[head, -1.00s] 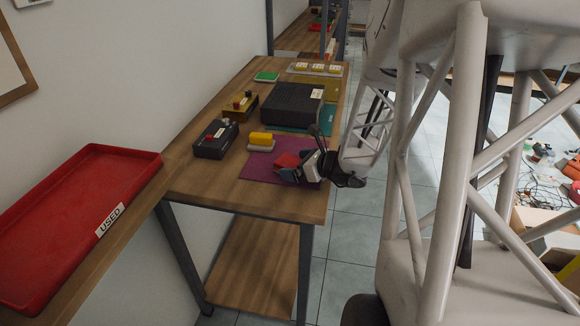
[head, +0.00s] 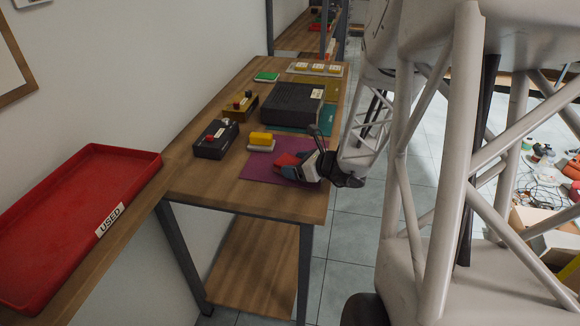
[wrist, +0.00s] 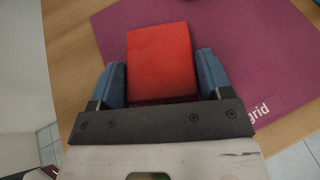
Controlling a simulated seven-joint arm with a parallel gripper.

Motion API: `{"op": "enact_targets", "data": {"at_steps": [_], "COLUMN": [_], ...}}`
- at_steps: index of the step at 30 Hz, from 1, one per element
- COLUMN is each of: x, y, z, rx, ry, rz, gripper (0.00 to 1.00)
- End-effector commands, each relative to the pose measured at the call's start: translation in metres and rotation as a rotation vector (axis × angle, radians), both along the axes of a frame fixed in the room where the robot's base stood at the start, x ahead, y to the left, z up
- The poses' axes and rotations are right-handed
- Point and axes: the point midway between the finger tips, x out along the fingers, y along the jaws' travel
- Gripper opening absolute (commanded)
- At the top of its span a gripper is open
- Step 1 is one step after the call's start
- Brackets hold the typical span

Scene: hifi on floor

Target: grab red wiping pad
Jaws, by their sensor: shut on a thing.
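The red wiping pad (wrist: 160,62) is a red block between the two blue fingers of my gripper (wrist: 160,75) in the wrist view. In the head view the pad (head: 287,159) shows at the fingertips, partly hidden by my gripper (head: 290,168). My gripper is shut on it. The pad is over the purple mat (head: 259,166), whose bare part also shows in the wrist view (wrist: 250,45). I cannot tell whether the pad still touches the mat.
A yellow block on a pale base (head: 261,140) stands at the mat's back edge. A red tray labelled USED (head: 80,215) lies at left. The table's front corner (head: 250,203) is clear.

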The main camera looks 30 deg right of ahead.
Motion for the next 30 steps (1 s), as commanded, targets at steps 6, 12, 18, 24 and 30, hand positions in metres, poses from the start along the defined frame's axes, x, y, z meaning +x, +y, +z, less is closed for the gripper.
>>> {"op": "enact_targets", "data": {"at_steps": [6, 12, 18, 24, 30], "x": [0.0, 0.0, 0.0, 0.0, 0.0], "y": [0.0, 0.0, 0.0, 0.0, 0.0], "z": [0.0, 0.007, 0.027, 0.058, 0.085], "rx": [0.0, 0.0, -0.003, -0.003, -0.002], "ry": [0.0, -0.001, -0.003, -0.002, -0.002], "rz": [0.0, 0.0, 0.001, -0.001, 0.0], "gripper": [0.48, 0.48, 0.48, 0.48, 0.48]}}
